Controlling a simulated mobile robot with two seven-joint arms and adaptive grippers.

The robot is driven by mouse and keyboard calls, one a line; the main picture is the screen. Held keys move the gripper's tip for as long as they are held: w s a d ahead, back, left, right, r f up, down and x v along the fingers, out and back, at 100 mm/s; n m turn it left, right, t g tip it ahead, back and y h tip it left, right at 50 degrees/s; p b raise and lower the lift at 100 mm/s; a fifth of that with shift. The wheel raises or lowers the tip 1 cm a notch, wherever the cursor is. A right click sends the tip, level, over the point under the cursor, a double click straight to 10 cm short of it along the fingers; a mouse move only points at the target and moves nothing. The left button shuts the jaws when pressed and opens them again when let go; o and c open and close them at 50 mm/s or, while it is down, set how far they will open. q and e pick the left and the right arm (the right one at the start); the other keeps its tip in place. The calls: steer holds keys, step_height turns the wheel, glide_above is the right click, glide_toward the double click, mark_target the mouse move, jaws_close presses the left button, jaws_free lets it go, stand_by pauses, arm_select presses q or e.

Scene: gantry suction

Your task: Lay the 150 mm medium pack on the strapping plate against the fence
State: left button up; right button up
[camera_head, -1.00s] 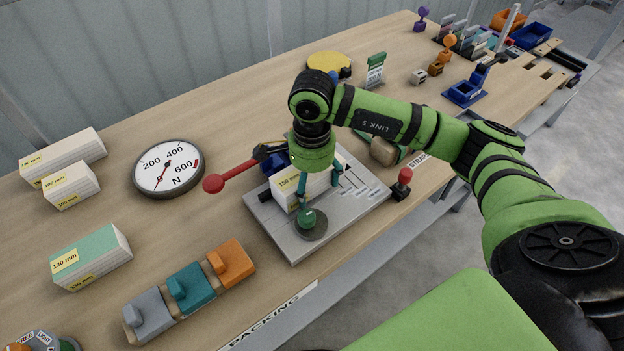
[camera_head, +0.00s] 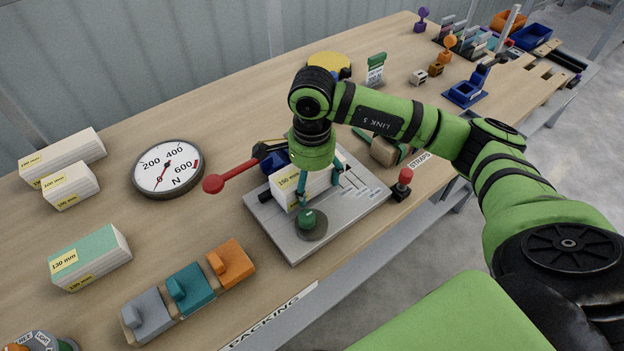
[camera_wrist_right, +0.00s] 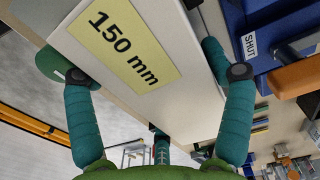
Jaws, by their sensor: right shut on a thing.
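The 150 mm pack (camera_head: 285,192) is a white block with a yellow label, low over or on the grey strapping plate (camera_head: 296,242). My right gripper (camera_head: 319,187) is shut on the pack from above, with a teal finger on either side. In the right wrist view the pack (camera_wrist_right: 190,100) fills the space between the fingers (camera_wrist_right: 155,105), and its label reads 150 mm. The blue strapping head (camera_head: 272,160) with its red-knobbed lever (camera_head: 228,180) stands at the plate's back left. The pack's underside and any contact with the fence are hidden. My left gripper is not in view.
A round force dial (camera_head: 168,168) lies left of the plate. Several other labelled packs (camera_head: 92,258) stand at the left. Coloured blocks (camera_head: 188,288) line the front edge. A red-topped joystick (camera_head: 402,183) stands right of the plate. Bare tabletop (camera_head: 230,120) lies behind.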

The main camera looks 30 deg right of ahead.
steer(key=shift+r, duration=0.4)
steer(key=shift+b, duration=0.8)
stand_by(1.6)
steer(key=shift+f+b, duration=1.05)
steer(key=shift+f, duration=0.05)
steer(key=o, duration=1.4)
steer(key=shift+c, duration=0.2)
step_height(320, 180, up, 12)
